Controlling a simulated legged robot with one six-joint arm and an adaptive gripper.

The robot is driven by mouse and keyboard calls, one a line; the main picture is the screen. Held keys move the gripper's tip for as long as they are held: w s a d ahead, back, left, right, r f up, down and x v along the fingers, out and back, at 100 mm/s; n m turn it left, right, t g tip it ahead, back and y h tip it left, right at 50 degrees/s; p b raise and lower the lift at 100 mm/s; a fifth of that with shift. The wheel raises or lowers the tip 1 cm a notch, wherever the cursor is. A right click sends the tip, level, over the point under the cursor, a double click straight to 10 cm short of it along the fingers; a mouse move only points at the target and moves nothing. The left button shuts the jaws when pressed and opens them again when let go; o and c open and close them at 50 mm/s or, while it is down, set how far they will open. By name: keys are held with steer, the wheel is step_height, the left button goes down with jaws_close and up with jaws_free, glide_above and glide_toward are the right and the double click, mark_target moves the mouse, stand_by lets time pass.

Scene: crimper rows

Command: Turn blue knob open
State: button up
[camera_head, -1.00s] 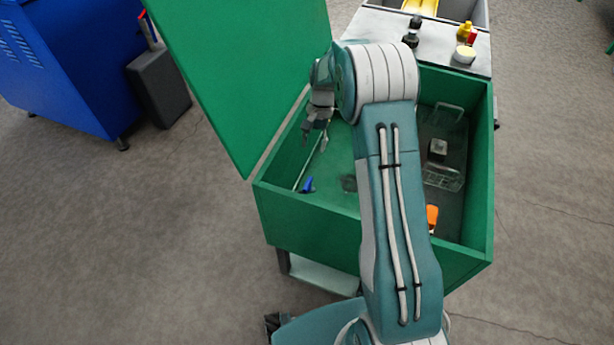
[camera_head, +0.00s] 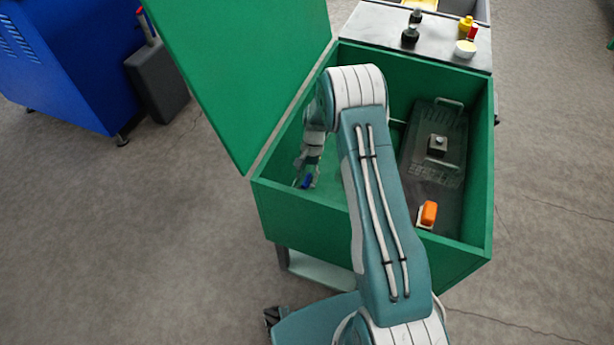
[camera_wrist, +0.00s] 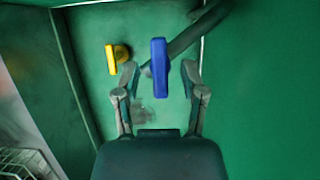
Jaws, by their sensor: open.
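The blue knob (camera_wrist: 160,68) is a narrow bar handle inside the green box. In the wrist view it stands upright in the picture, between the open fingertips of my gripper (camera_wrist: 159,80), with a gap on each side. In the head view the blue knob (camera_head: 307,182) shows low at the left inside the box, partly covered by my gripper (camera_head: 307,174), which reaches down over it. My gripper is open and holds nothing. Whether a finger touches the knob cannot be told.
A yellow knob (camera_wrist: 112,59) sits left of the blue one, and a dark pipe (camera_wrist: 195,35) runs behind it. The green box (camera_head: 300,215) has walls around my arm and a raised lid (camera_head: 245,75). An orange handle (camera_head: 429,212) and a clear cover (camera_head: 440,145) lie at the right.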

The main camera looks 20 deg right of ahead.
steer(key=shift+s+a+f, duration=0.1)
steer(key=shift+f, duration=0.1)
jaws_close()
